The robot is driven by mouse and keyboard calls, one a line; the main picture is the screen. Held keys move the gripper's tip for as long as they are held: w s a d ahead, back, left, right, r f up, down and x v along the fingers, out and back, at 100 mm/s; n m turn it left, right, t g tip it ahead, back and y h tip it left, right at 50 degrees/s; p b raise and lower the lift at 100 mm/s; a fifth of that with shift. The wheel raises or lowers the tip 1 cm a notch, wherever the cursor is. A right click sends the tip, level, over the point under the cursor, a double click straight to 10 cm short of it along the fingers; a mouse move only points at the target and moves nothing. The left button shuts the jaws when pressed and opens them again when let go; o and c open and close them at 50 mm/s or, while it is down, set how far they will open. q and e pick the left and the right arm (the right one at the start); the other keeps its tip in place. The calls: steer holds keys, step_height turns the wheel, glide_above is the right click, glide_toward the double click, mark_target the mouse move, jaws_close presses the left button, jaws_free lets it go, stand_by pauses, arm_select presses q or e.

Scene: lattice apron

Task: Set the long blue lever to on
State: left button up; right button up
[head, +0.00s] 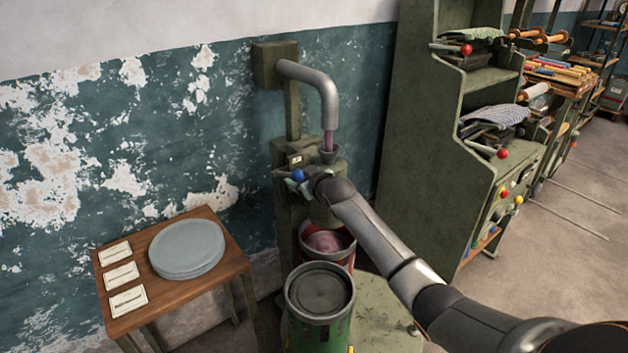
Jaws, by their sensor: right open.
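The blue lever's round knob (298,175) shows at the front of a green wall-mounted machine (328,156), below a small pale label. Its rod is mostly hidden, so I cannot tell its setting. My right gripper (303,184) is at the knob, its fingers open and close around or beside it. I cannot tell whether they touch it. My right arm reaches in from the lower right and hides part of the machine. My left gripper is not in view.
A grey pipe (318,88) bends down into the machine's funnel. Below stand a red container (343,257) and a green canister (319,324). A small wooden table (213,291) with grey plates (187,248) and cards is at left. A tall green cabinet (428,130) stands at right.

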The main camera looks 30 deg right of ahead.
steer(key=v, duration=0.9)
stand_by(0.4)
steer(key=s+a+f+g+y, duration=0.1)
steer(key=s+a+f, duration=0.3)
steer(key=f, duration=0.2)
steer(key=s+a+f+n+y, duration=0.1)
steer(key=s+a+f, duration=0.2)
steer(key=s+f, duration=0.3)
steer(key=s+a+f+g+y, duration=0.1)
steer(key=s+a+f, duration=0.25)
steer(key=f, duration=0.35)
steer(key=s+a+f+g, duration=0.1)
steer(key=s+a+f, duration=0.3)
steer(key=s, duration=0.5)
steer(key=s+a+f+g+y, duration=0.1)
steer(key=s+a+f, duration=0.4)
steer(key=s, duration=0.5)
steer(key=shift+s+a+m, duration=0.2)
steer(key=shift+a+m, duration=0.1)
steer(key=shift+a, duration=0.2)
